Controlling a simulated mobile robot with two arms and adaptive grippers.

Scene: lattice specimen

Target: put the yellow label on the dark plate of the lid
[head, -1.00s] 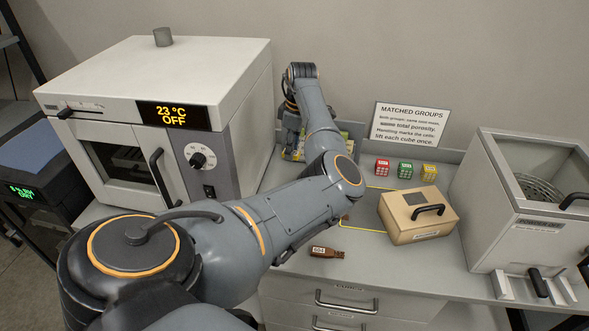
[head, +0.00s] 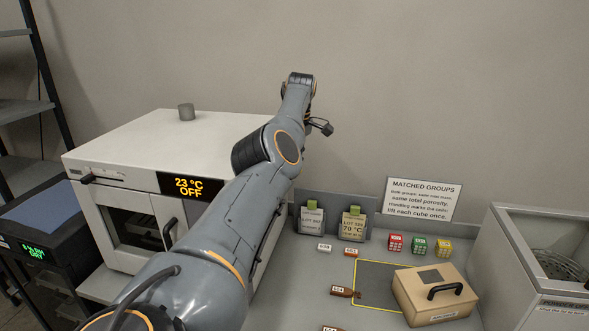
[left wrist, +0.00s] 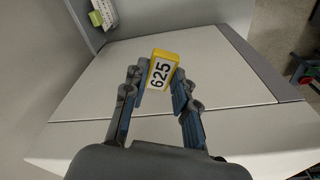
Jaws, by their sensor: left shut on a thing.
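The yellow label (left wrist: 163,70), marked 625, is between the fingertips of my left gripper (left wrist: 158,88) in the left wrist view, its printed face toward the camera. My left gripper is shut on it, held above a pale flat panel. In the head view my raised left arm hides the gripper and label. The tan lid (head: 408,298) sits at the right of the bench, with a black handle and a small dark plate (head: 430,276) on its top. The plate is bare. My right gripper is in neither view.
A white oven (head: 130,150) stands left, with a grey cylinder (head: 187,112) on top. Tagged cards (head: 353,222), small coloured cubes (head: 419,246) and a sign (head: 421,200) are at the back. Brown tagged pieces (head: 343,292) lie left of the lid. A grey bin (head: 540,215) stands right.

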